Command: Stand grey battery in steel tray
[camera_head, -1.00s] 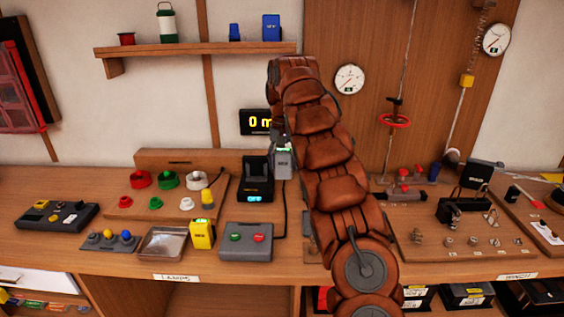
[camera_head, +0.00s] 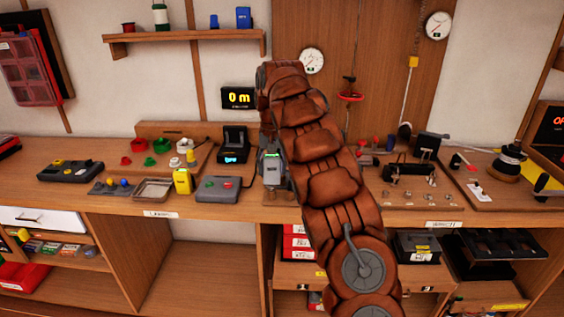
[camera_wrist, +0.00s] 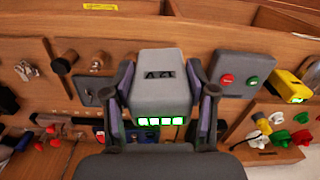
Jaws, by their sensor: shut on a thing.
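My gripper (camera_wrist: 160,100) is shut on a grey battery (camera_wrist: 160,75) with a lit row of green bars, seen large between the two fingers in the wrist view. In the head view the grey battery (camera_head: 272,167) is at the end of my arm, in front of the bench, right of the grey button box. My arm partly hides it. The steel tray (camera_head: 152,190) is shallow and looks empty. It lies on the bench to the left, between a row of coloured knobs and a yellow battery. The tray cannot be made out in the wrist view.
The yellow battery (camera_head: 182,181) stands beside the tray's right edge. The grey button box (camera_head: 218,188) lies between it and my gripper. A black charger (camera_head: 233,144) stands behind the box, with a cable. Coloured caps (camera_head: 160,146) sit on a board behind the tray.

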